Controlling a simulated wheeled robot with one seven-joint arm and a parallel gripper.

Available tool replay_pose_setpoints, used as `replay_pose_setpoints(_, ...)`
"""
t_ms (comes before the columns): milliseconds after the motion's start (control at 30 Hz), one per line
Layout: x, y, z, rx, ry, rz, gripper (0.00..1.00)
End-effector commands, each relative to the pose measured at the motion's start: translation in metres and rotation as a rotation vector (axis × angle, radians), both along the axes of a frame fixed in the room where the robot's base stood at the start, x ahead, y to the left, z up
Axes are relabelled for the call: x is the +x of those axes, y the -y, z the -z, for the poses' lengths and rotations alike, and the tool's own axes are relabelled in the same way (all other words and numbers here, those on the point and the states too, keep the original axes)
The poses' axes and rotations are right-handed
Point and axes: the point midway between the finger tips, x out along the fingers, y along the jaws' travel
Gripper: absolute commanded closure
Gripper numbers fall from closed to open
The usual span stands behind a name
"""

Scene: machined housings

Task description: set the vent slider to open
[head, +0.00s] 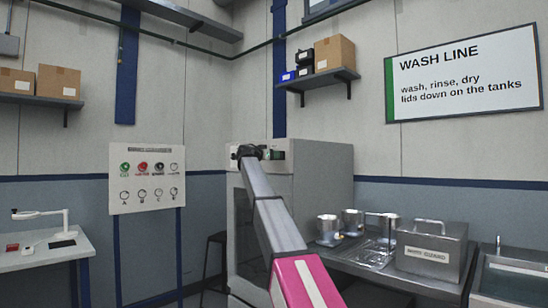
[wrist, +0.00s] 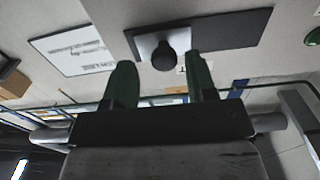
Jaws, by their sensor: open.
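In the wrist view, a round black knob (wrist: 165,56) stands on a dark flat plate (wrist: 232,30), toward the left part of it. A pale square patch (wrist: 146,44) shows behind the knob. I take this to be the vent slider; I can read no open or shut marking. My gripper (wrist: 160,68) is open, its two green fingers apart, with the knob showing between the fingertips. I cannot tell how far the knob is from them. In the head view my gripper (head: 262,153) is at the upper front of a grey cabinet (head: 325,175); the slider cannot be made out there.
A panel with dials and knobs (head: 147,178) stands left of the cabinet. A stool (head: 215,262) stands left of the cabinet, and a white table (head: 45,255) is far left.

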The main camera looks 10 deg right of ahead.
Motion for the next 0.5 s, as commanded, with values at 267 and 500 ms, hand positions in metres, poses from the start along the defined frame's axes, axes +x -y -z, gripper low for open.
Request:
replay_pose_setpoints(267, -0.033, -0.044, 0.001, 0.000, 0.000, -0.002, 0.49)
replay_pose_setpoints(500, -0.051, -0.069, 0.001, 0.000, 0.000, 0.000, 0.49)
